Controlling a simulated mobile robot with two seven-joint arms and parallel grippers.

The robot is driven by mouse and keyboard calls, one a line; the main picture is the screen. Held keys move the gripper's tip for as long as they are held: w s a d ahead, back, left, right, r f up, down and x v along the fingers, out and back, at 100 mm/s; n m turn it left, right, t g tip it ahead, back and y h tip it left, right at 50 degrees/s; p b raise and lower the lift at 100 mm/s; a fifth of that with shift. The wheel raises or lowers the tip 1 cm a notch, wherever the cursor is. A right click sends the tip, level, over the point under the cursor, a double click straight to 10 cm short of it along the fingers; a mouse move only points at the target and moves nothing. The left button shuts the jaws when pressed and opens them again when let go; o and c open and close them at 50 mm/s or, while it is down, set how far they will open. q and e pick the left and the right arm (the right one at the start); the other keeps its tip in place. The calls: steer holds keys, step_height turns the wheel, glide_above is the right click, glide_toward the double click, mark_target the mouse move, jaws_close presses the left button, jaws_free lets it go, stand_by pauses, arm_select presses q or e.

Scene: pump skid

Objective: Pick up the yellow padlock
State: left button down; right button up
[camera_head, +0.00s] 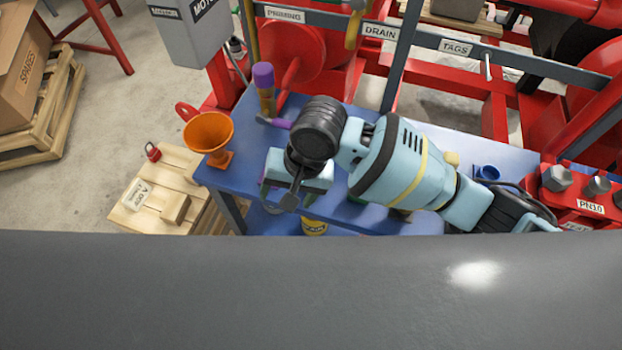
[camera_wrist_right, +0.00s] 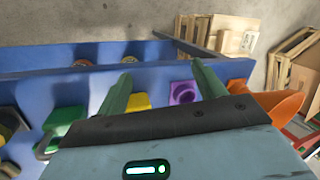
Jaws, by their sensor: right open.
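A yellow block-like piece (camera_wrist_right: 138,101), possibly the yellow padlock, shows in the right wrist view, just right of the left-hand finger and partly hidden by the gripper body. I cannot make out a shackle on it. My right gripper (camera_wrist_right: 163,80) is open, its two green fingers apart with no object visibly clamped. My left gripper is out of view.
In the wrist view a purple piece (camera_wrist_right: 183,92) and a green piece (camera_wrist_right: 65,118) flank the yellow one. A red padlock (camera_head: 153,152) sits on a wooden crate.

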steer(key=w+d+r+m+h, duration=0.1)
steer(key=w+d+r, duration=0.1)
steer(key=w+d+r+m+h, duration=0.1)
steer(key=w+d+r+h, duration=0.1)
steer(key=w, duration=0.1)
steer(key=shift+d+r+m, duration=0.2)
steer(key=shift+m, duration=0.1)
steer(key=shift+f, duration=1.35)
steer(key=shift+f+b, duration=0.55)
steer(key=shift+f, duration=2.05)
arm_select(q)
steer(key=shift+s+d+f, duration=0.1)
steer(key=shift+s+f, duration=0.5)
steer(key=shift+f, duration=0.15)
arm_select(e)
steer(key=c, duration=1.1)
steer(key=shift+c, duration=0.2)
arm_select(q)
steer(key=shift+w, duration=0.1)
arm_select(e)
steer(key=shift+r, duration=0.1)
